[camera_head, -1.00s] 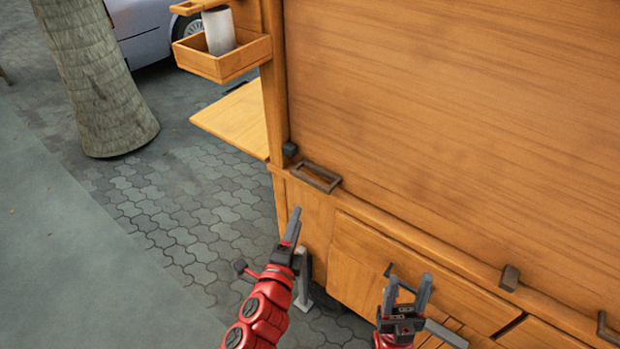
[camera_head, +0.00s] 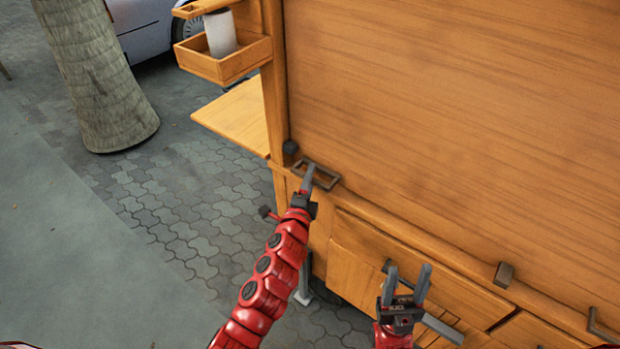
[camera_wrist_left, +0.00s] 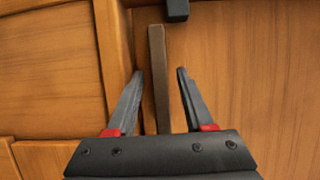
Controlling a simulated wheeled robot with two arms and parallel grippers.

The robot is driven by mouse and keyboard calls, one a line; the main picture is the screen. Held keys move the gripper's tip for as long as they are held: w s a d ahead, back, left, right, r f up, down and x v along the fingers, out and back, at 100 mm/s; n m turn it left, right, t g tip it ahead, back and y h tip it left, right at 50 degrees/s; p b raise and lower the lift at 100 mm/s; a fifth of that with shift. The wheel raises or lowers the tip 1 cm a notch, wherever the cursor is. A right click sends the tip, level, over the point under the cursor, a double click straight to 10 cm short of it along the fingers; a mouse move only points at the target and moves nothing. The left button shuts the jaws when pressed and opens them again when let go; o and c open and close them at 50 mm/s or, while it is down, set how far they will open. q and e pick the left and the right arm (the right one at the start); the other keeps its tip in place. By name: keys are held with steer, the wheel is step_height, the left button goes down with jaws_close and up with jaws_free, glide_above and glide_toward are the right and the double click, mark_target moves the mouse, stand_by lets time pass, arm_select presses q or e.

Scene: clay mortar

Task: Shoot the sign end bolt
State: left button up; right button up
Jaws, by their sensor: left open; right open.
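A dark metal bar handle (camera_head: 325,178) is fixed low on the left end of the large wooden panel. I cannot tell for sure that it is the sign end bolt. My left gripper (camera_head: 309,180) is at this handle. In the left wrist view the brown bar (camera_wrist_left: 158,75) runs between the two open fingers of the left gripper (camera_wrist_left: 160,85), with gaps on both sides. A small dark block (camera_head: 290,147) sits just above the bar; it also shows in the left wrist view (camera_wrist_left: 176,9). My right gripper (camera_head: 406,285) is open and empty before the drawer fronts.
The wooden cart's panel (camera_head: 450,130) fills the right side. A dark block (camera_head: 503,274) and a hook-like handle (camera_head: 594,325) sit on its lower ledge. A wooden box (camera_head: 225,62) with a white cylinder and a shelf (camera_head: 235,118) stick out left. Paving lies left.

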arm_select(q)
jaws_close()
stand_by(1.4)
